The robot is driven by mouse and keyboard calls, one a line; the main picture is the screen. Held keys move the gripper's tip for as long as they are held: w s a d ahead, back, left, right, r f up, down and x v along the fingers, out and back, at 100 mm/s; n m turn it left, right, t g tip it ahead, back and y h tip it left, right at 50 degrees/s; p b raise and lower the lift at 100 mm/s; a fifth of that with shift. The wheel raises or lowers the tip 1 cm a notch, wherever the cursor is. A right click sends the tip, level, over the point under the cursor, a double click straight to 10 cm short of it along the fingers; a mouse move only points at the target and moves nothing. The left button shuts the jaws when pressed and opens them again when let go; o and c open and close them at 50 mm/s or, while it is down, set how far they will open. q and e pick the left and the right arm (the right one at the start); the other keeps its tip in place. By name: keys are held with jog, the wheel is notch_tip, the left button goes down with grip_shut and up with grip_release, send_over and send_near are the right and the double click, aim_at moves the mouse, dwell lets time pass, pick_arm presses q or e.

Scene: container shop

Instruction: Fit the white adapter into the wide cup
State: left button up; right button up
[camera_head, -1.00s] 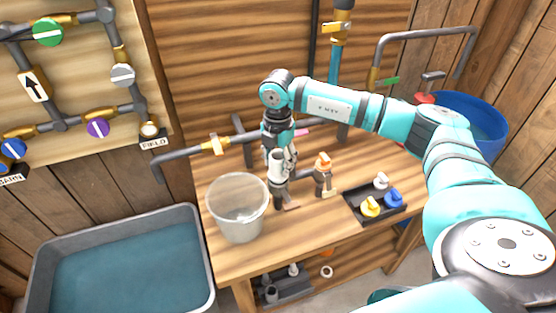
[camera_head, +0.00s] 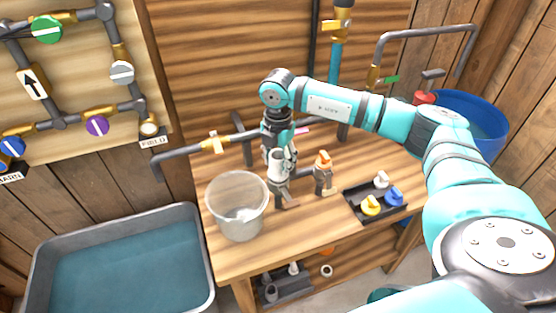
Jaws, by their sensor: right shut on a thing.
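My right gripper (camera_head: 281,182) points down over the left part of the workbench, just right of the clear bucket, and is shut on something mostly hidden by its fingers. A white cylindrical piece (camera_head: 277,162) shows at the gripper; I cannot tell for certain whether it is the white adapter. Directly below is a small dark grey stand-like fitting with a brown flap (camera_head: 290,201). I cannot make out which thing is the wide cup, nor whether the held thing touches the fitting. My left gripper is not in view.
The clear bucket (camera_head: 224,207) stands at the bench's left corner. A similar fitting with an orange top (camera_head: 323,160) stands right of my gripper. A black tray (camera_head: 358,208) holds white, yellow and blue pieces. Pipes run behind. A grey water tub (camera_head: 206,250) is left; a blue barrel (camera_head: 492,118) is right.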

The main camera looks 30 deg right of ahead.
jog(key=shift+f+b, duration=0.45)
jog(key=shift+f, duration=0.15)
jog(key=o, duration=1.3)
notch_tip(320, 180, up, 12)
dwell(0.4)
